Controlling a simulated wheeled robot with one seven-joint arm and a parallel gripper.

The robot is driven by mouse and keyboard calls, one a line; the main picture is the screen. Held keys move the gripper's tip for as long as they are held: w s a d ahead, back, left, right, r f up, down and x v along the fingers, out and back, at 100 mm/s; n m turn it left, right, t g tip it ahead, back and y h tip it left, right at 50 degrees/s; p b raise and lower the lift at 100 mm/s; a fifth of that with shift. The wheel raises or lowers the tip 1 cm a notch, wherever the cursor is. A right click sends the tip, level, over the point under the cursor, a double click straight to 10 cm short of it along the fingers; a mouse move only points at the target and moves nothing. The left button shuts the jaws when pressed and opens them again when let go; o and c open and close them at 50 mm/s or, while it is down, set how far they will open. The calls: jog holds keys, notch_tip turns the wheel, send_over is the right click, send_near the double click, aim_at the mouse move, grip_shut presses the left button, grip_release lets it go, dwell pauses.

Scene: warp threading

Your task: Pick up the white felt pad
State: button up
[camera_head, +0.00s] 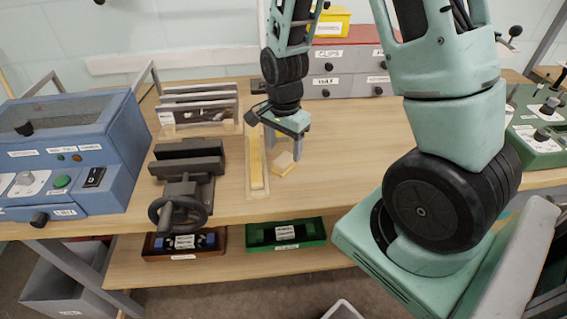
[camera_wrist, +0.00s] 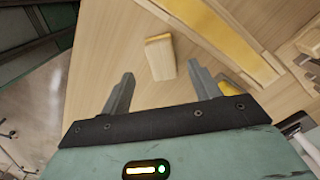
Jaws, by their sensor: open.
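No plainly white pad stands out. The closest match is a small pale cream block (camera_head: 284,161) with a tan edge, lying on the wooden bench (camera_head: 340,150); I cannot tell if it is felt. In the wrist view this pale block (camera_wrist: 161,59) lies flat beyond the fingertips, roughly midway between them and slightly tilted. My gripper (camera_head: 290,150) is over the bench close to the block. In the wrist view my gripper (camera_wrist: 160,85) has its two fingers wide apart with nothing between them. A yellow piece (camera_wrist: 232,88) shows partly behind the right finger.
A long wooden tray with a yellow strip (camera_head: 256,165) lies just left of the block. A dark vise (camera_head: 187,165) and a blue machine (camera_head: 70,150) stand further left. Grey drawers (camera_head: 345,85) are behind. Bare bench lies right of the block.

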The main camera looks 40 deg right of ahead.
aim_at(284, 158)
jog(key=shift+w+f+p, duration=0.15)
jog(key=shift+f+p, duration=0.25)
jog(key=shift+f, duration=2.3)
jog(key=c, duration=1.2)
jog(key=shift+o, duration=0.2)
notch_tip(284, 158, up, 10)
jog(key=shift+r, duration=0.1)
jog(key=shift+o, duration=1.4)
jog(key=shift+c, duration=0.4)
